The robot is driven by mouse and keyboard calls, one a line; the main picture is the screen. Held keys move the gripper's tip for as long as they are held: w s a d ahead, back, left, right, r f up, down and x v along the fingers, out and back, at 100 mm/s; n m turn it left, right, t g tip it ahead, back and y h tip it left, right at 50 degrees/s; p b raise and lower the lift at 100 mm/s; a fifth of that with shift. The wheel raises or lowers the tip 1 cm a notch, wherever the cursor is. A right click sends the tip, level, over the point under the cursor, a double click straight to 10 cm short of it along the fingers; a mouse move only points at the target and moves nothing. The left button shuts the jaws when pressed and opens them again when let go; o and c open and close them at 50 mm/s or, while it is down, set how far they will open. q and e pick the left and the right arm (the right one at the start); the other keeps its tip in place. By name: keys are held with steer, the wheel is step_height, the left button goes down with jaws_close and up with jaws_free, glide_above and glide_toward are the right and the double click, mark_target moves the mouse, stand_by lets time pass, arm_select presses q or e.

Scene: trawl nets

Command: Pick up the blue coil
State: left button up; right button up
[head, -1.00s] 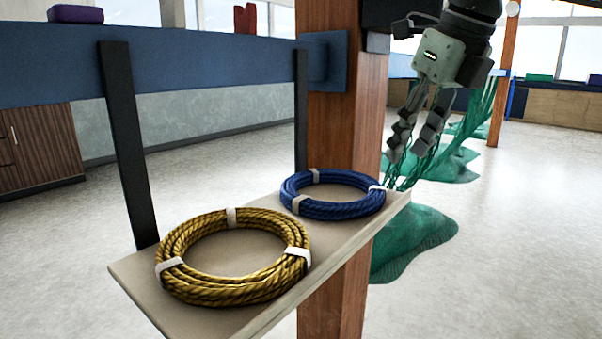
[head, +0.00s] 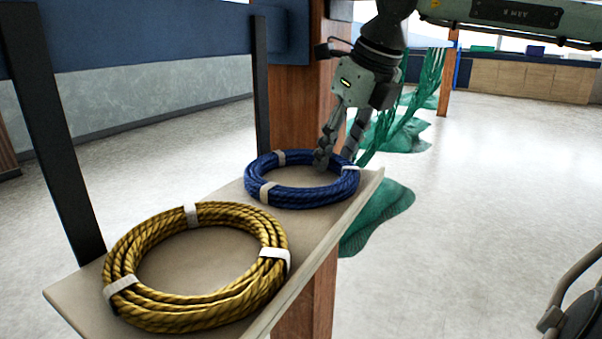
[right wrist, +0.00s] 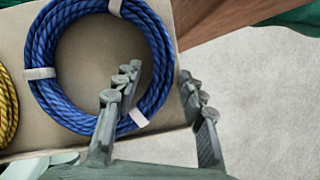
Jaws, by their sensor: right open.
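The blue coil (head: 290,197) lies flat on the far end of a beige shelf (head: 225,222), bound with pale bands. My right gripper (head: 336,160) is open at the coil's far right side, its fingertips low by the ring. In the right wrist view the blue coil (right wrist: 45,95) fills the upper left. There the open right gripper (right wrist: 160,85) has one finger over the ring's inner side and the other beyond its outer edge. I cannot tell whether the fingers touch the rope. My left gripper is not in view.
A yellow coil (head: 265,285) lies on the shelf's near end; its edge shows in the right wrist view (right wrist: 7,108). A wooden post (head: 290,110) and dark uprights (head: 262,85) stand behind. Green netting (head: 380,210) lies beyond the shelf. Open floor lies right.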

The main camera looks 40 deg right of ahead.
jaws_close()
stand_by(0.4)
steer(key=shift+r, duration=0.15)
